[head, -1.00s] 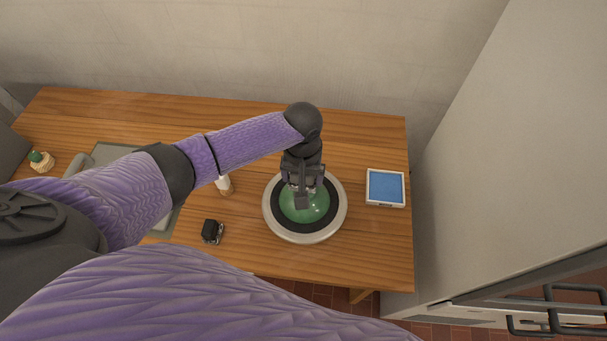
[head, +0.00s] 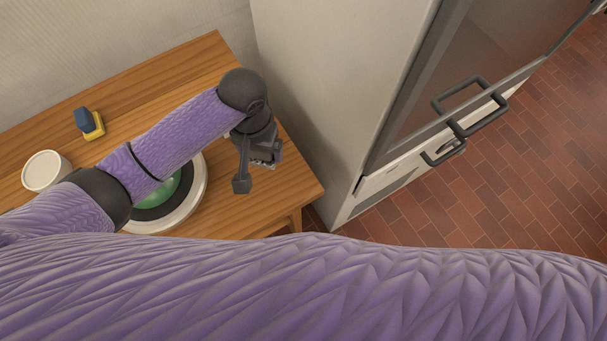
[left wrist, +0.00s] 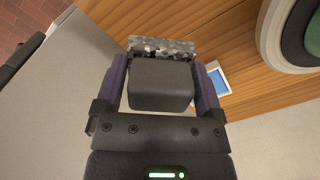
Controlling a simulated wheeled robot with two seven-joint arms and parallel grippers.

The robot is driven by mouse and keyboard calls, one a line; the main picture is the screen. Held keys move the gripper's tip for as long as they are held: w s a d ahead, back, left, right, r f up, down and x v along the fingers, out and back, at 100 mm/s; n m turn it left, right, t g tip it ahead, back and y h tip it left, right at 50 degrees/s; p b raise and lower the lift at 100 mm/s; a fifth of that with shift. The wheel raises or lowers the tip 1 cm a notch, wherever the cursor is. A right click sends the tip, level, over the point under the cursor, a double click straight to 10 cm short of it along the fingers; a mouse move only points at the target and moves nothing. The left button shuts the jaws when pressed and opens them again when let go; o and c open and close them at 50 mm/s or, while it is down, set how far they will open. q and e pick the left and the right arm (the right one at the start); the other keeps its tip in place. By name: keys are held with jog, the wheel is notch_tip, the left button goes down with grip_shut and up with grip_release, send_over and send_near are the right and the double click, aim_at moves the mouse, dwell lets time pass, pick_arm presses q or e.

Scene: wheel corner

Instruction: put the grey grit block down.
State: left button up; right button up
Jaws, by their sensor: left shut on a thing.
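My left gripper (head: 260,155) hangs over the right part of the wooden table, to the right of the wheel, in the head view. In the left wrist view its two purple fingers are shut on the grey grit block (left wrist: 165,45), a dark grey body with a speckled grey face at its far side. In the head view the block is mostly hidden by the gripper. A small blue pad in a white frame (left wrist: 218,80) shows beside the right finger in the left wrist view. Whether the block touches anything below is unclear. My right gripper is out of view.
The round wheel with a pale rim (head: 194,203) and green centre is partly behind my left arm. A white round pot (head: 45,171) and a blue and yellow block (head: 89,123) stand farther left. A tall pale cabinet (head: 320,80) stands close to the table's right end.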

aim_at(269, 179)
pick_arm(q)
jog(key=f+b, duration=0.2)
jog(key=f, duration=0.3)
jog(key=f+b, duration=0.2)
jog(key=f, duration=0.3)
jog(key=shift+d+f+b, duration=0.2)
jog(key=shift+f+b, duration=0.05)
jog(key=shift+b, duration=0.1)
jog(key=shift+r, duration=0.15)
jog(key=o, duration=1.2)
notch_tip(269, 179, up, 11)
jog(key=p, duration=0.5)
jog(key=shift+r, duration=0.2)
jog(key=shift+r+p, duration=0.35)
jog(key=shift+r, duration=0.05)
